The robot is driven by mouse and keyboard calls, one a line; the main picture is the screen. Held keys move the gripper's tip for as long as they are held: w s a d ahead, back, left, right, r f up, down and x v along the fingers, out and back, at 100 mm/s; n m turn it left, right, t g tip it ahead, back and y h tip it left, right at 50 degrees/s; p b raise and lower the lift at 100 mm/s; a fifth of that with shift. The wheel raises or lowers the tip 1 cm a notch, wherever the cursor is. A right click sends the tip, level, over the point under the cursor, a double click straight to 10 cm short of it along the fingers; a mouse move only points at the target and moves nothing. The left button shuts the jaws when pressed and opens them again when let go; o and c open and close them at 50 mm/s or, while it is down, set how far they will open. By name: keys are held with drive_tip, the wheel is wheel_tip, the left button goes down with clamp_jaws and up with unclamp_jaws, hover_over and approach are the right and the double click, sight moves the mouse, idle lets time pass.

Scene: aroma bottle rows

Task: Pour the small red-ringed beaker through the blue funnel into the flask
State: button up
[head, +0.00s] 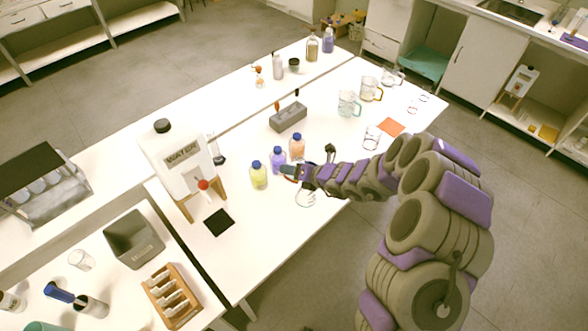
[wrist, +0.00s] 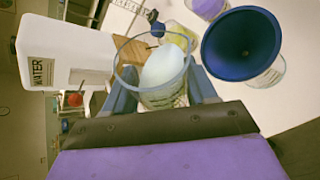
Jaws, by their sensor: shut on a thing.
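My gripper (wrist: 165,92) is shut on a small clear glass beaker (wrist: 128,62), whose open rim faces the wrist camera. A pale, whitish rounded shape shows inside it; I cannot tell exactly what it is. No red ring is clear on it in the wrist view. The blue funnel (wrist: 240,45) is just right of the beaker, apart from it in the picture, its wide mouth showing. The clear flask (wrist: 270,76) shows partly behind the funnel. In the head view my gripper (head: 289,171) is above the table by the flask (head: 306,199); the funnel is not clear there.
Yellow (head: 258,176), purple (head: 277,160) and orange (head: 297,147) bottles stand close to my gripper. A water dispenser (head: 178,160) and a black mat (head: 219,222) are to the left. A grey block (head: 288,118), an orange square (head: 391,127) and glassware are farther back.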

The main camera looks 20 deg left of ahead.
drive_tip(key=shift+m+g+p, duration=0.3)
drive_tip(key=shift+p, duration=1.75)
drive_tip(key=shift+r+m+g+p, duration=0.3)
drive_tip(key=shift+p, duration=1.65)
idle(1.6)
drive_tip(key=shift+f+p, duration=0.15)
drive_tip(key=shift+p, duration=0.4)
idle(1.8)
